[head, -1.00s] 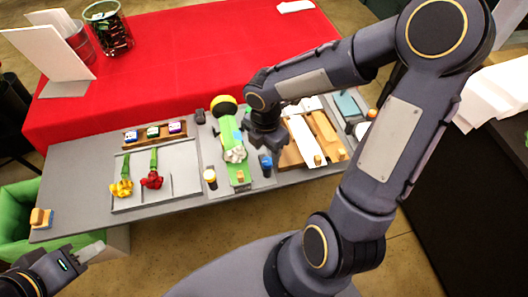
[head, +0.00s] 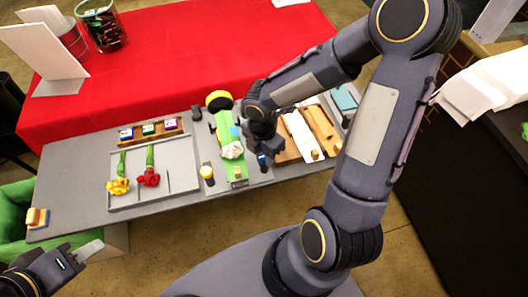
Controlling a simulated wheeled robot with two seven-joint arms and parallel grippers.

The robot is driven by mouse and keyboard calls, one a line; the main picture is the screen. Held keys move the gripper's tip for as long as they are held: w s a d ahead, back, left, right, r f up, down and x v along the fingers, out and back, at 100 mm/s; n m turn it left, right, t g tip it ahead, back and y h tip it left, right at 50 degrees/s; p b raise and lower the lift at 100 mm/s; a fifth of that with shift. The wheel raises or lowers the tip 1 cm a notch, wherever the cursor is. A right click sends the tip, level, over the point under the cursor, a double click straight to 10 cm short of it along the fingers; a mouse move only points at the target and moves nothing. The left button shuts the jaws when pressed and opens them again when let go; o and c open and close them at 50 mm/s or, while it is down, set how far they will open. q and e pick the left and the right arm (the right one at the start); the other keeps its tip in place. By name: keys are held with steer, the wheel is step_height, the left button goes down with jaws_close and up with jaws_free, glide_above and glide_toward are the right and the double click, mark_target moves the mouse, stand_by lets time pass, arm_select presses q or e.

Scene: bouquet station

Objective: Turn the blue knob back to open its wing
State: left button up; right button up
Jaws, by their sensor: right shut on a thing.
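The blue knob (head: 263,162) stands on the grey bench, to the right of the green wrapping piece (head: 238,170). My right gripper (head: 262,150) comes down over the knob and is shut on it; the fingertips are mostly hidden behind my own wrist. The green wrapping lies flat with a white flower (head: 232,150) on it. Which part is the blue knob's wing is too small to tell. A yellow-topped knob (head: 207,173) stands on the left side of the wrapping. My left gripper (head: 90,250) is low at the left, off the bench's front edge, its finger gap unclear.
A tray (head: 185,190) holds yellow flowers (head: 118,186) and red flowers (head: 148,178). A wooden rack (head: 150,132) of small blocks is behind it. Wooden and white boards (head: 305,135) lie right of my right gripper.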

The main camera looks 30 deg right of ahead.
steer(key=shift+m, duration=0.4)
steer(key=m+b, duration=0.2)
steer(key=m, duration=0.1)
steer(key=shift+f+m, duration=0.1)
steer(key=shift+m, duration=0.2)
steer(key=m+b, duration=0.3)
steer(key=m, duration=0.2)
steer(key=m+b, duration=0.2)
steer(key=m, duration=0.2)
steer(key=shift+m, duration=0.4)
steer(key=m+b, duration=0.1)
steer(key=m, duration=0.3)
steer(key=shift+d, duration=0.1)
steer(key=shift+m, duration=0.3)
steer(key=o, duration=1)
steer(key=shift+c, duration=0.2)
steer(key=shift+r, duration=0.25)
